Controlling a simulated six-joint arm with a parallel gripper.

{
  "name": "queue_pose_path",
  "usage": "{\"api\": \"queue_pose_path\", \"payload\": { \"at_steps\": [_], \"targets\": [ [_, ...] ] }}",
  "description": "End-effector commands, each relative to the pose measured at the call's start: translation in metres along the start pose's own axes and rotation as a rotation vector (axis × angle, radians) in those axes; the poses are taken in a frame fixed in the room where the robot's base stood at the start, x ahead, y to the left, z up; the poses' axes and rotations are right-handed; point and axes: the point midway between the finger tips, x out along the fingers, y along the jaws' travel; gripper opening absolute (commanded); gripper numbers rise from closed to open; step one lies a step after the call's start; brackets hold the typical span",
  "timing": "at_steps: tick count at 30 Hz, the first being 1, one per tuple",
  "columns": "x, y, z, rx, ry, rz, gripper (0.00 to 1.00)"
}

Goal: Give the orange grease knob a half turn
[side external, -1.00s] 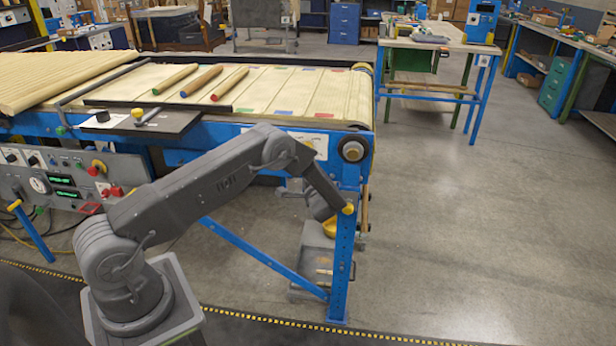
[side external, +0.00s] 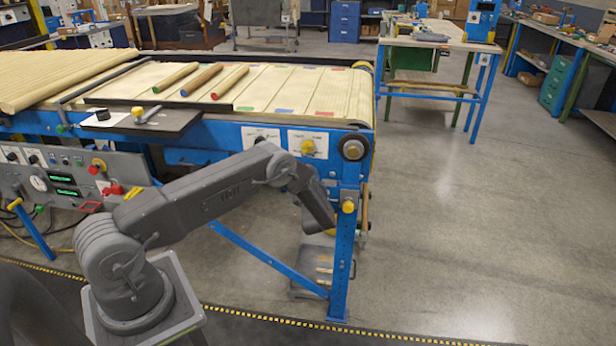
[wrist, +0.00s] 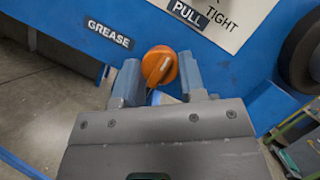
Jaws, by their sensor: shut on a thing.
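The orange grease knob (wrist: 160,66) sits on the blue machine frame in the wrist view, to the right of the "GREASE" label (wrist: 109,33). A paler bar crosses its face, slanting from upper right to lower left. My gripper (wrist: 158,62) has one finger on each side of the knob and is shut on it. In the side view my wrist (side external: 318,208) is low in front of the frame's right end; the fingers and the orange knob are hidden there.
A yellow knob (side external: 348,207) on the blue leg is close right of my wrist. Another yellow knob (side external: 307,147) is on a white plate above. The conveyor (side external: 330,95) carries several turned wooden pieces. Open floor (side external: 470,230) lies to the right.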

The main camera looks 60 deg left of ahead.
Motion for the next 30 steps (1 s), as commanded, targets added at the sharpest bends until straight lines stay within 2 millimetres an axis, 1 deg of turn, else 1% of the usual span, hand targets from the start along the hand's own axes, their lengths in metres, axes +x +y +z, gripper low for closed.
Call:
{"api": "queue_pose_path", "payload": {
  "at_steps": [18,30],
  "targets": [
    [0.0008,0.004,0.0008,0.541,0.004,-0.226,0.14],
    [0.0016,0.0059,0.0026,0.872,0.003,-0.362,0.14]
  ]
}}
